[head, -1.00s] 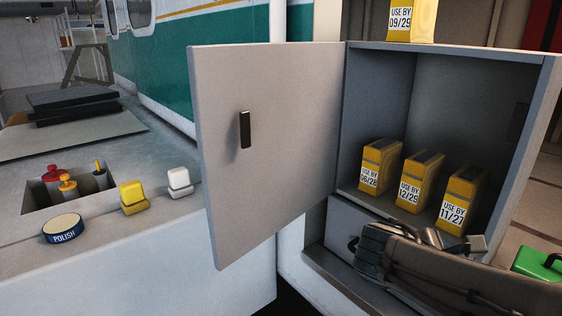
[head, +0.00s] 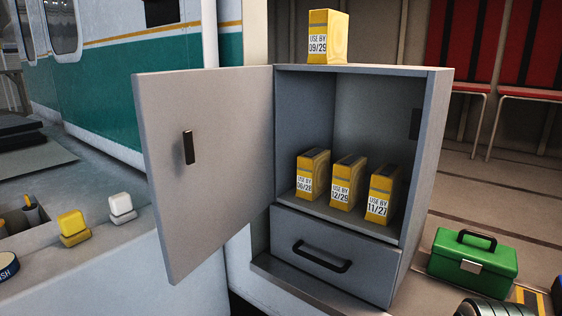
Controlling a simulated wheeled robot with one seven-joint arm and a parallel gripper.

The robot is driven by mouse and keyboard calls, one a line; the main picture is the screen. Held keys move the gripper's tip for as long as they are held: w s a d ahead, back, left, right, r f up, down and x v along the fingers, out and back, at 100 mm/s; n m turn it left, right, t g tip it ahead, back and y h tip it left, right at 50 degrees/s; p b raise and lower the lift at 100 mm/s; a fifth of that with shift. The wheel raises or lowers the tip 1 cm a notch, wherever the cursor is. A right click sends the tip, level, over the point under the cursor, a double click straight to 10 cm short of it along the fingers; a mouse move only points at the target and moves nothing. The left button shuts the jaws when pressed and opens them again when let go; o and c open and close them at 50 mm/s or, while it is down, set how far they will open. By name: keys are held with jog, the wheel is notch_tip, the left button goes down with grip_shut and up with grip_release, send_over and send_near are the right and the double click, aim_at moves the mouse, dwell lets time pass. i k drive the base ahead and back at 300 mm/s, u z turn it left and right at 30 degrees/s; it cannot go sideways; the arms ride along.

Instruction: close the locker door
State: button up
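The grey locker (head: 440,150) stands in the middle right of the head view. Its door (head: 225,160) is swung wide open to the left, hinged on the locker's left edge. A dark upright handle (head: 188,147) is on the door face that I see. Inside stand three yellow boxes, dated 06/28 (head: 312,175), 12/29 (head: 347,183) and 11/27 (head: 382,194). The drawer (head: 325,262) below, with a black handle, looks shut. My gripper is not in view; a ribbed dark part at the bottom right edge may be my arm.
A yellow 09/29 box (head: 328,36) stands on top of the locker. A green toolbox (head: 472,265) sits to its right. At the left, a bench (head: 105,262) holds a yellow block (head: 73,228), a white block (head: 121,207) and a polish tin (head: 8,266).

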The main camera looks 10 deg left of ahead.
aim_at(199, 206)
jog(key=z, duration=2.45)
jog(key=k, duration=1.75)
jog(key=u, duration=1.45)
